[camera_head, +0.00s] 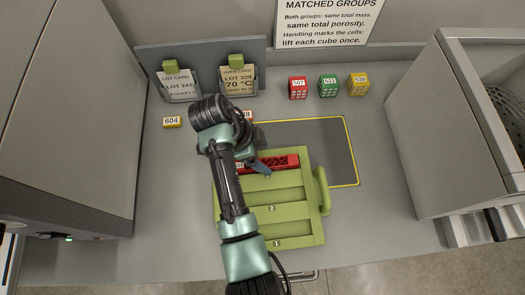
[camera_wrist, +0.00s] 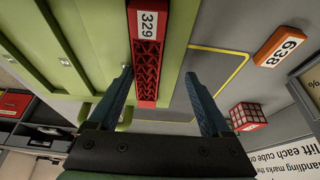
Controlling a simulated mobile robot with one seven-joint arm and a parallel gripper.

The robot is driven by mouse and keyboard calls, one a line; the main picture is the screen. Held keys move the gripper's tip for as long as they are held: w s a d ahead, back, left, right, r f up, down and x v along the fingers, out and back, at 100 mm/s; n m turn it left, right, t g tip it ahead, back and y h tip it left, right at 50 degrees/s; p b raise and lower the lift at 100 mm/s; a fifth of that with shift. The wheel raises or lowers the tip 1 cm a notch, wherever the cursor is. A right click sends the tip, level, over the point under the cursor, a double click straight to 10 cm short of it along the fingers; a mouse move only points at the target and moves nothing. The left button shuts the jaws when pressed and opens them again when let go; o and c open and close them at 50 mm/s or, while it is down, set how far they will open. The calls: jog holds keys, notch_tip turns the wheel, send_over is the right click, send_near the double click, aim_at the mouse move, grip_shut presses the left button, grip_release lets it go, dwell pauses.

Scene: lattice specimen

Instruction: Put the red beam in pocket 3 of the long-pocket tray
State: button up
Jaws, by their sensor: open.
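The red beam (camera_head: 283,162) lies lengthwise along the far pocket of the green long-pocket tray (camera_head: 318,236) in the head view. In the wrist view the red beam (camera_wrist: 147,62), labelled 329, lies between my open fingers with gaps on both sides. I cannot tell whether it sits fully down. The tray's numbers 2 and 1 show on the nearer pockets, which look empty; the far pocket's number is hidden or not readable. In the wrist view my gripper (camera_wrist: 160,82) is open.
An orange block (camera_wrist: 280,47) labelled 638 and a yellow block (camera_head: 172,122) labelled 604 lie behind the tray. Red (camera_head: 298,88), green (camera_head: 329,86) and yellow (camera_head: 357,84) cubes stand farther back. Grey cabinets flank the bench. A yellow-outlined grey area (camera_head: 335,150) is partly clear.

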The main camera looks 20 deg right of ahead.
jog(key=shift+p+v, duration=1.9)
jog(key=shift+v, duration=0.4)
jog(key=shift+r, duration=0.1)
jog(key=shift+a, duration=0.1)
jog(key=shift+w+a+r, duration=0.1)
jog(key=shift+r, duration=0.2)
jog(key=p+v, duration=0.5)
jog(key=v, duration=0.7)
jog(key=shift+r+p, duration=0.2)
jog(key=shift+p, duration=0.15)
